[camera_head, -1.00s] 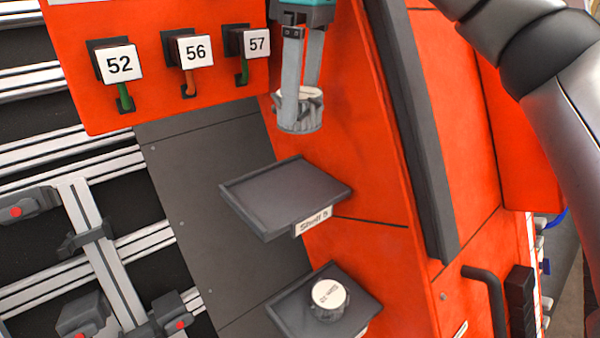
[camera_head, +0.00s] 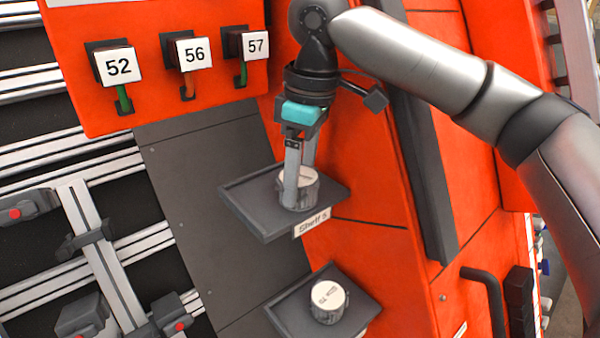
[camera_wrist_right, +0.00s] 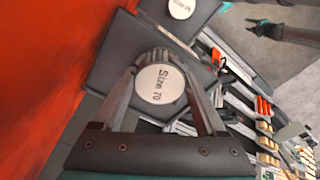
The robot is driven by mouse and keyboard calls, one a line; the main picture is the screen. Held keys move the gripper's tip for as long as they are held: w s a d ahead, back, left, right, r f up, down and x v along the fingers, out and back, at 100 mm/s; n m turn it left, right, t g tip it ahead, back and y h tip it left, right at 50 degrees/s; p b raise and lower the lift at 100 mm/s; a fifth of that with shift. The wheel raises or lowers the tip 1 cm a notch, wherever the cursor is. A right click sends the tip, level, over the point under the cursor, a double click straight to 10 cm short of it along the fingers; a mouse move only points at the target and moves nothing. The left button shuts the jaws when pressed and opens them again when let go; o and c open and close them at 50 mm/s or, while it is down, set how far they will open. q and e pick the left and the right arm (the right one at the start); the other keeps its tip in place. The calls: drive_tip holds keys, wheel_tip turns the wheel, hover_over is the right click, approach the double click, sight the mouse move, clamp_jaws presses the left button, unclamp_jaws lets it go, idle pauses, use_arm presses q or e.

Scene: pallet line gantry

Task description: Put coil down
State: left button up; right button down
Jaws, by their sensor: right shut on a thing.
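My right gripper (camera_head: 300,190) is shut on a grey coil (camera_head: 306,190) with a white top; one finger is on each side. In the right wrist view the coil (camera_wrist_right: 160,84) reads "Size 70" between my right fingers (camera_wrist_right: 163,92). It is upright at the upper dark shelf tray (camera_head: 250,205), near the middle; it looks on or just above the surface. The tray's front label starts with "Shelf". A dark arm end (camera_wrist_right: 265,28) at the wrist view's top right may be my left gripper; its fingers are too small to read.
A second white-topped coil (camera_head: 328,300) sits on the lower shelf tray (camera_head: 290,318). Signs 52 (camera_head: 118,64), 56 (camera_head: 194,54) and 57 (camera_head: 256,45) hang on the orange panel at upper left. A dark handle (camera_head: 490,300) stands out at lower right.

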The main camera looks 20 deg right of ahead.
sight(308, 177)
unclamp_jaws()
drive_tip(key=shift+r, duration=0.1)
wheel_tip(308, 177, up, 12)
drive_tip(key=shift+s+d, duration=0.4)
drive_tip(key=shift+d, duration=0.05)
